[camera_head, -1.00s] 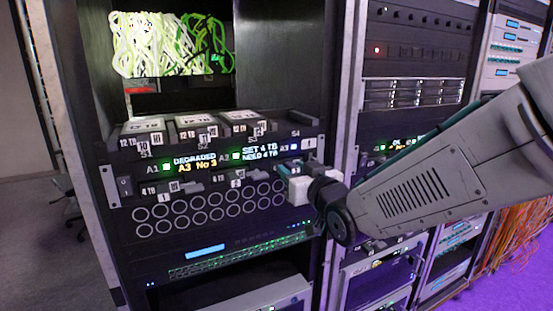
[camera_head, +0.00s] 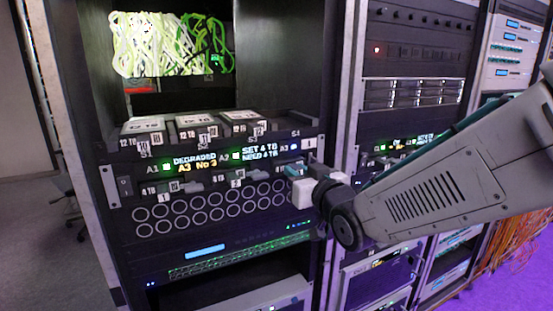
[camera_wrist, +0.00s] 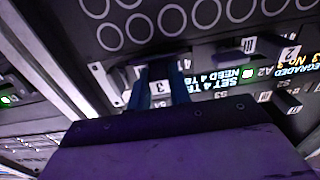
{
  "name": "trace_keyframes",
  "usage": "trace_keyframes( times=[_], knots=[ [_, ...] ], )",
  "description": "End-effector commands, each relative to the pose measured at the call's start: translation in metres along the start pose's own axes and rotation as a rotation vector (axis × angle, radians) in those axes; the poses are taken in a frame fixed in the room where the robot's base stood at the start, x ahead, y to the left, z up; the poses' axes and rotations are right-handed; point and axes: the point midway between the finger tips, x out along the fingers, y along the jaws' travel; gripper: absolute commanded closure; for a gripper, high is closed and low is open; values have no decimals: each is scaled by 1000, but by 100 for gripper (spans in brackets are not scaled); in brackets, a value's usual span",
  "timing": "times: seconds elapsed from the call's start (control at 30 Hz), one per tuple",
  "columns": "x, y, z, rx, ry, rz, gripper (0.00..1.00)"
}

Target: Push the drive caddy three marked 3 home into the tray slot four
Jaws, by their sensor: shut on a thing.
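The tray (camera_head: 289,121) is above the display strip, with slots labelled S1 to S4. Grey 12 TB caddies (camera_head: 195,123) lie in the first three. Slot four (camera_head: 293,130), at the right, looks empty.
Caddies marked 1 (camera_head: 164,194) and 2 (camera_head: 237,180) are in the lower row left of my gripper. The display (camera_head: 195,162) reads DEGRADED A3 No 3. A rack post (camera_head: 343,110) stands close on the right. Open space lies above the tray.

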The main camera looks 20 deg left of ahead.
Motion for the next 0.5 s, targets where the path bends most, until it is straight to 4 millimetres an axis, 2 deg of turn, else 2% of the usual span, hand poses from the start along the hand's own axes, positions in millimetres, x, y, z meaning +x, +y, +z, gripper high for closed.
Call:
trace_keyframes(
  times=[0.5],
  knots=[
    [-6,0,-2,0,3,0,100]
  ],
)
